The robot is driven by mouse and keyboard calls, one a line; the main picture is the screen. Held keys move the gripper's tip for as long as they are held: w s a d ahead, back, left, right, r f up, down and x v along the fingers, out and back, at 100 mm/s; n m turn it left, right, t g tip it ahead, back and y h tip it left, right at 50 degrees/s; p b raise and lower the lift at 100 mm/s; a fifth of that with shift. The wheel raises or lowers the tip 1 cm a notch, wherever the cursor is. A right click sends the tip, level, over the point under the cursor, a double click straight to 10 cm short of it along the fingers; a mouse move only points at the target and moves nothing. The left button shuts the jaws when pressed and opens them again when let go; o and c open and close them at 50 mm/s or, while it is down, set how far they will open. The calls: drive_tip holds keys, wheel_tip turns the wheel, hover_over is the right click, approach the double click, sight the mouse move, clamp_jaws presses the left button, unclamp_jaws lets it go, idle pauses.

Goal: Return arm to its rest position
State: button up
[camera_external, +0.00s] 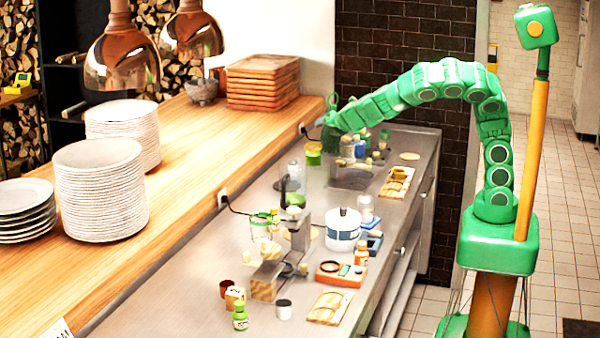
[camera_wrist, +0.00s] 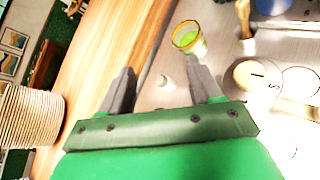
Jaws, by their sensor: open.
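My green arm (camera_external: 440,82) arches from its base on the right over to the steel counter. My gripper (camera_external: 325,121) is over the far part of the counter, near the raised wooden shelf. In the wrist view my gripper (camera_wrist: 166,80) has its two grey fingers spread apart, with nothing between them. A green and yellow cup (camera_external: 313,153) stands on the counter below it. The cup also shows just beyond the right finger in the wrist view (camera_wrist: 188,38).
The steel counter (camera_external: 190,275) holds a white pot (camera_external: 343,229), an orange tray (camera_external: 341,274) and several small jars. Plate stacks (camera_external: 100,190) and stacked wooden boards (camera_external: 262,82) stand on the wooden shelf (camera_external: 190,150). Copper lamps (camera_external: 122,60) hang above it. The tiled floor right of my base is clear.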

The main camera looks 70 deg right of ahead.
drive_tip(key=s+d+r+m, duration=0.1)
drive_tip(key=s+m, duration=0.1)
drive_tip(key=s+d+r+m+g, duration=0.1)
drive_tip(key=s+d+m, duration=0.1)
drive_tip(key=s+m, duration=0.1)
drive_tip(key=s+d+r+m+g, duration=0.1)
drive_tip(key=s+m, duration=0.1)
drive_tip(key=shift+s+d, duration=0.3)
drive_tip(key=s+a+f+m+g+y, duration=0.1)
drive_tip(key=s+m, duration=0.4)
drive_tip(key=s, duration=0.8)
drive_tip(key=s+a+f+m+g+y, duration=0.2)
drive_tip(key=s+a+m+g+y, duration=0.1)
drive_tip(key=s, duration=1)
drive_tip(key=s+a+f+m+g+y, duration=0.2)
drive_tip(key=s+m+g+y, duration=0.2)
drive_tip(key=s, duration=0.9)
drive_tip(key=m+g, duration=0.1)
drive_tip(key=m, duration=0.1)
drive_tip(key=shift+s+a+f+m, duration=0.25)
drive_tip(key=shift+s+a+m, duration=0.05)
